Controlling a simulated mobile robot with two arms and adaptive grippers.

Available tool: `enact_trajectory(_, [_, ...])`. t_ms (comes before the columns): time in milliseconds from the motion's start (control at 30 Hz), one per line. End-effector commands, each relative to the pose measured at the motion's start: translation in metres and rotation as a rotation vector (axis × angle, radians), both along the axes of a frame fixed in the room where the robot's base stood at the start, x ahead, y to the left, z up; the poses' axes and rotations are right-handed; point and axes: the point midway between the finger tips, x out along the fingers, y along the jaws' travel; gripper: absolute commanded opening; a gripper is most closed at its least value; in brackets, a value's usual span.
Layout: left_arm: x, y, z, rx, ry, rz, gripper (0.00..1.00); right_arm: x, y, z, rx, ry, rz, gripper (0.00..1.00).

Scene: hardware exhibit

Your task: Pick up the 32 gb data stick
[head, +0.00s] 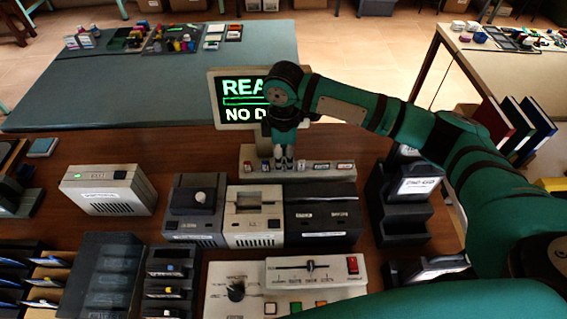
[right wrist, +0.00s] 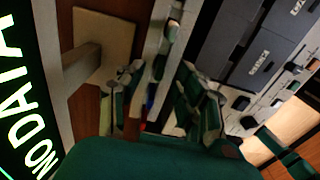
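Several small data sticks stand in a row on a long grey holder (head: 345,176) behind the machines. Their labels are too small to read, so I cannot tell which is the 32 gb one. My right gripper (head: 284,160) points down over the left-middle part of this row and hides some of it. In the right wrist view my right gripper (right wrist: 160,105) has its two fingers apart, with part of the stick row (right wrist: 162,65) visible between and beyond them. I see nothing held. My left gripper is not in view.
A monitor (head: 232,100) stands right behind the holder, partly covered by my right arm. Grey machines (head: 255,215) stand in front of it. A dark stepped stand (head: 398,215) is at right, a beige box (head: 108,190) at left. Bare brown tabletop (head: 190,150) lies left of the holder.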

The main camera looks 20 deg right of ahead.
Motion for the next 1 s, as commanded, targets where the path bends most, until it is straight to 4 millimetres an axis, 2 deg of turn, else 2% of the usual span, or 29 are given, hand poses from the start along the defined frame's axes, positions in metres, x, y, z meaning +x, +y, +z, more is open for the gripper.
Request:
enact_trajectory(167, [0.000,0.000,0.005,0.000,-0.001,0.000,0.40,0.000,0.000,-0.019,0.000,0.000,0.001,0.36])
enact_trajectory(400, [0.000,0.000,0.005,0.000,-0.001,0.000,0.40,0.000,0.000,-0.022,0.000,-0.001,0.001,0.36])
enact_trajectory(467, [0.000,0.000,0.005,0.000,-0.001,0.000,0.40,0.000,0.000,-0.022,0.000,-0.001,0.001,0.30])
enact_trajectory(700, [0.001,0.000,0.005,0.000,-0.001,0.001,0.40,0.000,0.000,-0.022,0.000,-0.001,0.001,0.00])
enact_trajectory(1000, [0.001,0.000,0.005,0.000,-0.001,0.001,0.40,0.000,0.000,-0.022,0.000,-0.001,0.001,0.00])
